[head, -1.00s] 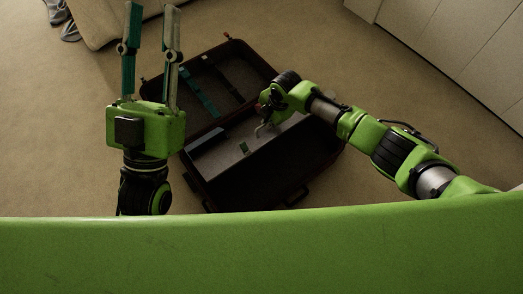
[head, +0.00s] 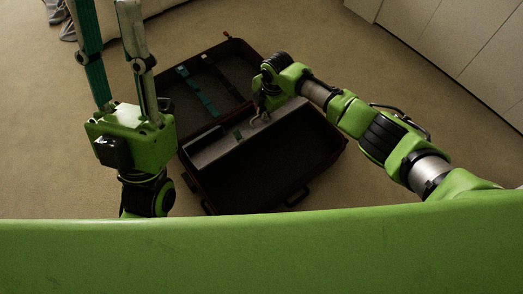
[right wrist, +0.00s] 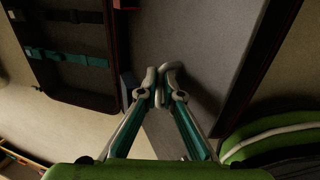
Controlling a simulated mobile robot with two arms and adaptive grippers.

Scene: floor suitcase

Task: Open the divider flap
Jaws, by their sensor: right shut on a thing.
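The open suitcase (head: 325,168) lies on the floor in the head view. Its divider flap (head: 209,154) is a grey panel, tilted up near the hinge side, with a dark open compartment in front. My right gripper (head: 262,108) is at the flap's upper edge and shut on it. In the right wrist view the fingertips (right wrist: 160,80) meet in front of the grey flap (right wrist: 212,40); the exact grip spot is hard to see. My left gripper (head: 106,18) is open and empty, fingers pointing up, left of the suitcase and apart from it.
The suitcase lid (head: 165,100) lies open behind, with a teal strap (head: 197,92) and a dark strap. White cabinets (head: 455,45) stand at the right and a beige piece of furniture at the upper left.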

